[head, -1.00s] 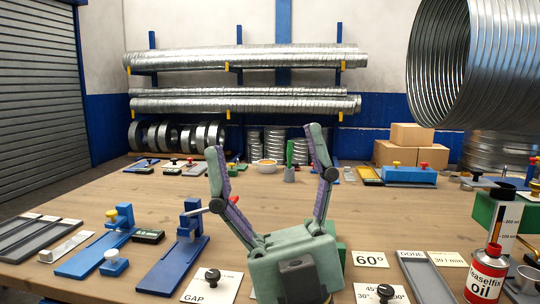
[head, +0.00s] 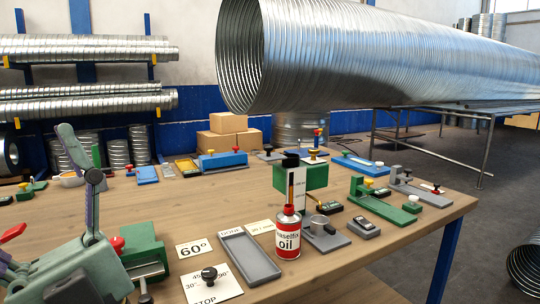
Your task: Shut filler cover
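I cannot tell for certain which part is the filler cover. A red and white oil can (head: 288,236) stands upright at the front middle of the bench. Just right of it is a small grey fixture (head: 322,230) with a cylinder and a thin lever. My gripper (head: 82,160) is at the left edge. One finger stands up, with no other finger against it, so it looks open and empty. The other finger is not clearly seen. My gripper is well left of the oil can and touches neither it nor the grey fixture.
A green block (head: 300,176) with a dark-topped gauge stands behind the can. A grey tray (head: 249,254) and a black-knobbed card (head: 212,283) lie left of it. Green and grey clamps (head: 385,200) stand to the right.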

